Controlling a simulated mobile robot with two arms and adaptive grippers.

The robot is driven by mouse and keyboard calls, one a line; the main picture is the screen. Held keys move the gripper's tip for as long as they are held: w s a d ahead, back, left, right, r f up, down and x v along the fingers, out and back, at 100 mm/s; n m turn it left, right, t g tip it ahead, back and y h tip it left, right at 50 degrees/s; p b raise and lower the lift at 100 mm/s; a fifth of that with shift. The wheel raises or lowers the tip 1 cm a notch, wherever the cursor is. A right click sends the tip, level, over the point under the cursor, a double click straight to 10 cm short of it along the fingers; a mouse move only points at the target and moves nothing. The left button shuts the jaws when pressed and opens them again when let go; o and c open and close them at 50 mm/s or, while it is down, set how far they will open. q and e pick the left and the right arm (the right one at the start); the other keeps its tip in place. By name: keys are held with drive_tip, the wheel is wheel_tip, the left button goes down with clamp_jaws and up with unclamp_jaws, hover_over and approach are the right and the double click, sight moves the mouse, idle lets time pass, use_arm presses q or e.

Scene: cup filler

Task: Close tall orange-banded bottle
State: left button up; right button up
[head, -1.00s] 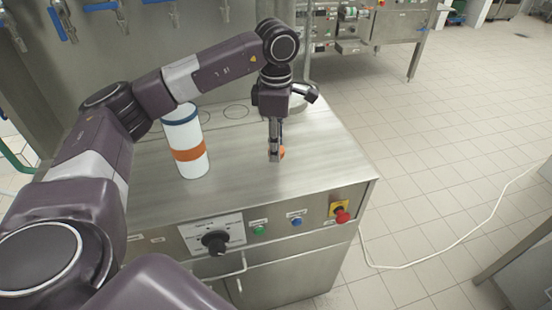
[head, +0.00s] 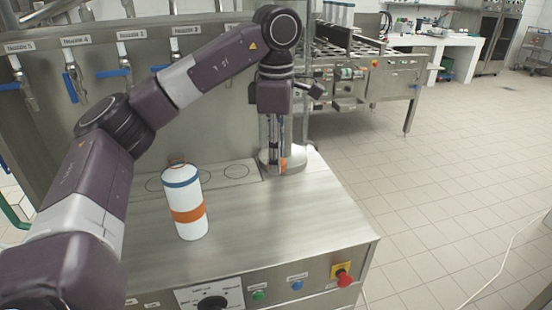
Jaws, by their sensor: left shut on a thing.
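The tall white bottle (head: 186,206) stands upright on the steel worktop, left of my left gripper. It has an orange band low on its side and a blue band near the top. The fingers partly hide the cap. My right gripper is out of view.
The steel worktop (head: 270,225) is clear around the bottle. Filling nozzles with blue levers (head: 115,73) line the back panel. A round metal part (head: 264,158) sits behind my gripper. A red emergency button (head: 344,279) is at the front right corner.

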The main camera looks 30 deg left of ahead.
use_arm(q)
drive_tip(key=s+d+f+m, duration=1.1)
drive_tip(key=d+m, duration=0.2)
drive_tip(key=m, duration=1)
drive_tip(key=shift+d+f, duration=0.2)
drive_tip(key=shift+f, duration=0.05)
